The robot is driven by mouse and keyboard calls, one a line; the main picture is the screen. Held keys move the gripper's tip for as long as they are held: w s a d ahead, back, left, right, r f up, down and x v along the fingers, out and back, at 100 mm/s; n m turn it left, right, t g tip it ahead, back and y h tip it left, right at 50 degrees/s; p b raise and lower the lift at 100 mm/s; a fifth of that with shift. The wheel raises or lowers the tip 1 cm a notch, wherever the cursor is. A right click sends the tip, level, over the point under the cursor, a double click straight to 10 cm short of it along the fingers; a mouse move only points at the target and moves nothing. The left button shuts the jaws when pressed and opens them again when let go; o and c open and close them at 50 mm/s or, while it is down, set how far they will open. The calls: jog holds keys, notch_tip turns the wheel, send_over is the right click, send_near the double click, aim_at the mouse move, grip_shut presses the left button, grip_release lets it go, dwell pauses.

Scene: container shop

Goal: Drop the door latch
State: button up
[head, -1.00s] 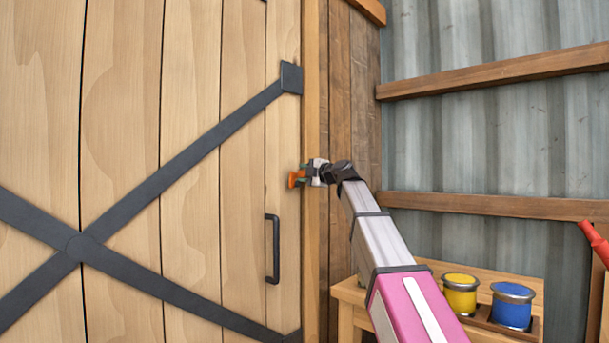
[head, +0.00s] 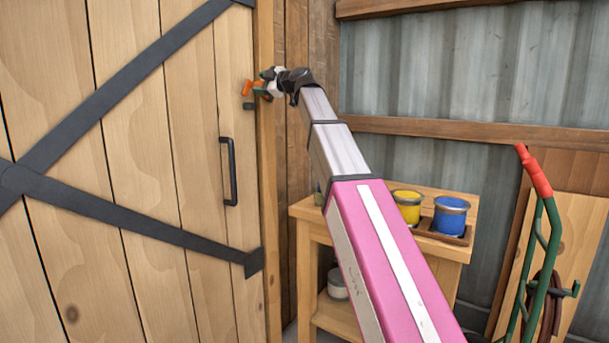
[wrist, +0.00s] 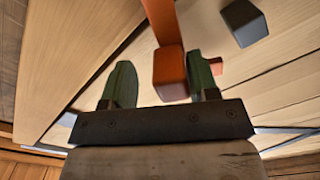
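The wooden door (head: 110,130) with dark cross straps fills the left of the head view and looks closed against its post. My gripper (head: 262,88) is at the door's right edge, above the dark handle (head: 230,172). The orange latch (head: 249,87) is partly hidden by it. In the wrist view the orange latch bar (wrist: 170,70) lies between the two green fingers of my gripper (wrist: 163,82), closer to the right one, with a gap on the left. A dark block (wrist: 244,22) is on the door beyond it; a dark bracket (head: 248,106) shows below my gripper in the head view.
A wooden table (head: 300,209) stands right of the door post, with a yellow paint can (head: 407,207) and a blue one (head: 450,217) on it. A green hand truck with a red grip (head: 534,172) leans at the right wall.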

jog(key=w+d+r+m, duration=0.3)
jog(key=w+m, duration=0.1)
jog(key=m, duration=0.3)
jog(key=v, duration=1.1)
jog(key=d+f+m+g+h, duration=0.1)
jog(key=f+m+h, duration=0.2)
jog(key=f, duration=1.5)
jog(key=w+d+f+m+g+h, duration=0.1)
jog(key=d+f+m+h, duration=0.1)
jog(key=f, duration=1.6)
jog(key=shift+d+m+g+h, duration=0.2)
jog(key=shift+m+g+h, duration=0.15)
jog(key=shift+m, duration=0.45)
jog(key=shift+w, duration=0.1)
jog(key=a+r+n+t+y, duration=0.1)
jog(key=a+r+n+y, duration=0.15)
jog(key=r, duration=1.55)
jog(key=a+r+n+t+y, duration=0.1)
jog(key=r+n+t+y, duration=0.2)
jog(key=r, duration=1.6)
jog(key=w+a+g, duration=0.1)
jog(key=w+a, duration=0.4)
jog(key=a, duration=0.3)
jog(key=shift+w+a+f+n, duration=0.2)
jog(key=shift+a+f+n, duration=0.1)
jog(key=shift+n, duration=0.05)
